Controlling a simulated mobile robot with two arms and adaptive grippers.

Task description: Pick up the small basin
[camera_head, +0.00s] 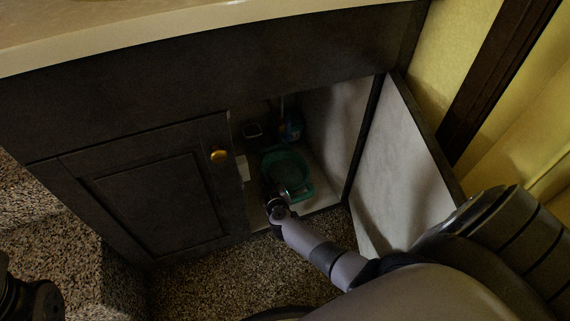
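The small basin is a green tub (300,188) on the pale floor inside the open cabinet, just behind the door opening. My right arm comes in from the lower right. My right gripper (277,196) is at the basin's near left side and overlaps its rim in the picture. I cannot tell whether its fingers touch the rim or are open or shut. Part of the basin's near side is hidden by the gripper. A dark part of my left arm shows at the lower left edge, but the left gripper's fingers are not in view.
Inside the cabinet, a blue bottle (291,128) and a small dark container (253,130) stand behind the basin. The right cabinet door (398,165) is open. A counter (150,25) overhangs above.

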